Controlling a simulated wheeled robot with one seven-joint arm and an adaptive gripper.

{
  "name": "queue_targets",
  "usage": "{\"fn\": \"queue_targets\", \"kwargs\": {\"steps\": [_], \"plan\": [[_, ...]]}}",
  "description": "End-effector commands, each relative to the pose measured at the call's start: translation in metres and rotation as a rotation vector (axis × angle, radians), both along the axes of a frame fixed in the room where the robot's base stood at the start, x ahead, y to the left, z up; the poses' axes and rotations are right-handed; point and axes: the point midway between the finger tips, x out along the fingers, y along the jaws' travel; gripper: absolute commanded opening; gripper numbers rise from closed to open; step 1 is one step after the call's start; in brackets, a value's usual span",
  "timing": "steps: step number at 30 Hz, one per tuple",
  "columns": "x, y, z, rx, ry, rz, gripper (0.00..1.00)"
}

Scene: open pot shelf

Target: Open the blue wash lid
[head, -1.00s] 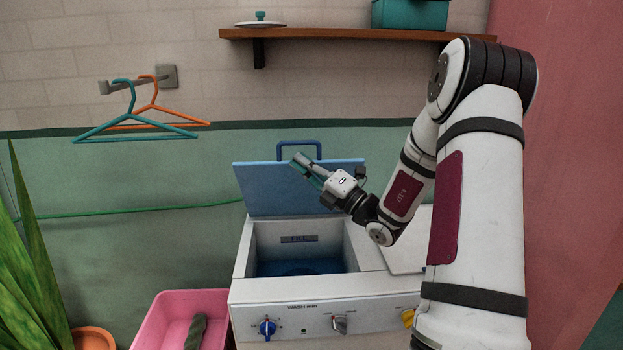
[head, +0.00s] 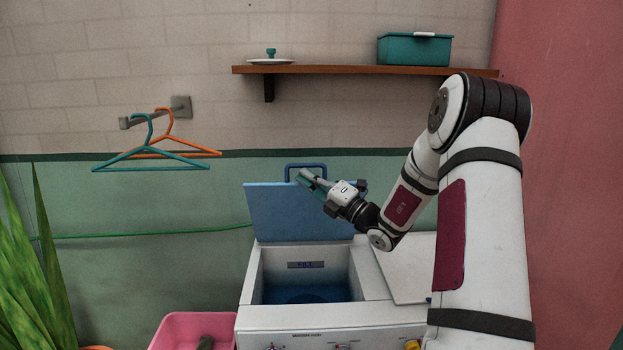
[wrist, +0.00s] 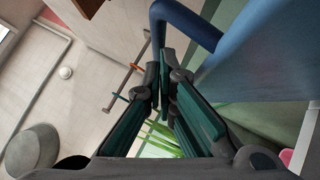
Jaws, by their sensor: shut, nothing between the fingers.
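The blue wash lid (head: 290,212) stands raised at the back of the white washing machine (head: 390,313), and the tub below it is uncovered. Its dark blue handle (head: 305,167) sticks up from the lid's top edge. My gripper (head: 304,176) is in front of the lid's upper edge, near the handle, and covers part of the lid. In the wrist view the shut, empty fingers (wrist: 165,75) are beside the blue handle (wrist: 188,22) and the lid (wrist: 265,55). I cannot tell whether they touch the lid.
A wooden shelf (head: 340,71) above holds a teal box (head: 414,49) and a white lid with a teal knob (head: 270,58). Hangers (head: 160,158) hang at the left. A pink basin (head: 180,330) and a plant (head: 35,270) are lower left. A second, white lid (head: 408,267) lies closed at the right.

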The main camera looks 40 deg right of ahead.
Motion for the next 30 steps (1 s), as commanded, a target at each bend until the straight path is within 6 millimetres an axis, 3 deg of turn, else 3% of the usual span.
{"fn": "queue_targets", "kwargs": {"steps": [9,16,30], "plan": [[0.037,-0.026,0.027,0.083,0.122,0.001,0.00],[0.070,-0.047,0.036,0.149,0.220,0.000,0.00],[0.079,-0.054,0.038,0.172,0.252,-0.004,0.00]]}}
